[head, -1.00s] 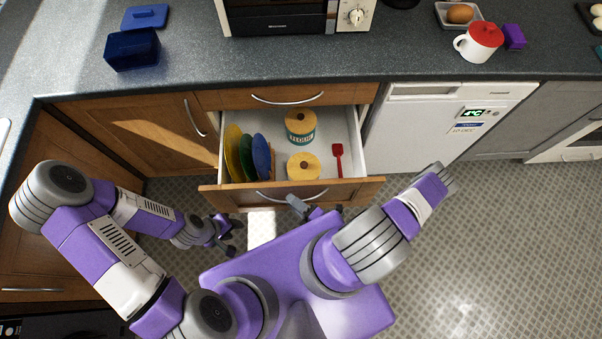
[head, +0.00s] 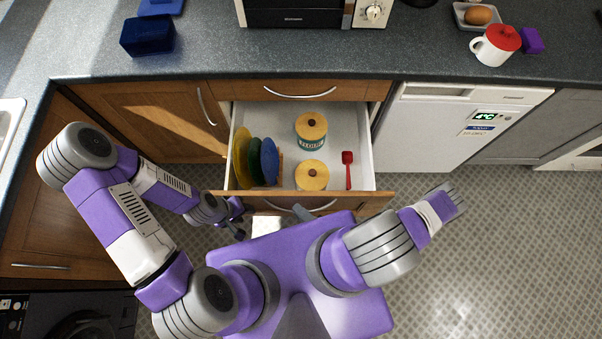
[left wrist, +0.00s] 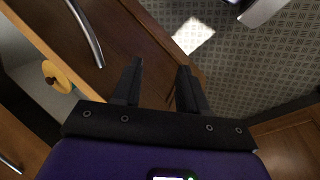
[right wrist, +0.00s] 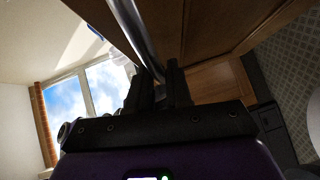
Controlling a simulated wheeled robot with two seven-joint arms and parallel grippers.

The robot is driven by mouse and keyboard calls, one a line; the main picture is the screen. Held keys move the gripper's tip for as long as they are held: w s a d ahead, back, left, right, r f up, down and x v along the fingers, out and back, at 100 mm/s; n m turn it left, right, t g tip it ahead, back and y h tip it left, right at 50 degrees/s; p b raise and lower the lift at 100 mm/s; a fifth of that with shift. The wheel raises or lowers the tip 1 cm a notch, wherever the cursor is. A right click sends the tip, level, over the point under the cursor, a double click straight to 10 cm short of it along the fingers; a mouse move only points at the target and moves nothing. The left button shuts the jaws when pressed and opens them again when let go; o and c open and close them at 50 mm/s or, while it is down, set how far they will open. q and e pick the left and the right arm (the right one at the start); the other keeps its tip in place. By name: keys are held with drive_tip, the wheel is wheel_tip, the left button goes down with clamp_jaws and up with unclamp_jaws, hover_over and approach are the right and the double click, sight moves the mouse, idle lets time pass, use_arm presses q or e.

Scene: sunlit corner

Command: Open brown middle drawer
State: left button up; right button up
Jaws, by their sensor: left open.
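The brown middle drawer (head: 345,200) stands well out from the cabinet, below a thin closed top drawer (head: 345,91). Its curved metal handle (head: 322,207) is on the front panel. My right gripper (head: 302,212) is at this handle; in the right wrist view the handle bar (right wrist: 146,38) runs down between the close-set fingers (right wrist: 160,82), which appear shut on it. The contact itself is partly hidden. My left gripper (head: 238,224) is open and empty, low beside the drawer's left front corner; its spread fingers show in the left wrist view (left wrist: 158,85).
The drawer holds upright plates (head: 255,160), two yellow-lidded canisters (head: 311,127) and a red spatula (head: 348,168). A white fridge (head: 440,130) stands right of it, a brown cabinet door (head: 150,115) left. The patterned floor (head: 500,240) is clear at right.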

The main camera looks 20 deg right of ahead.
drive_tip(key=o, duration=0.4)
drive_tip(key=shift+c, duration=0.2)
drive_tip(key=v, duration=0.7)
drive_tip(key=shift+s+d, duration=0.2)
drive_tip(key=shift+s, duration=0.05)
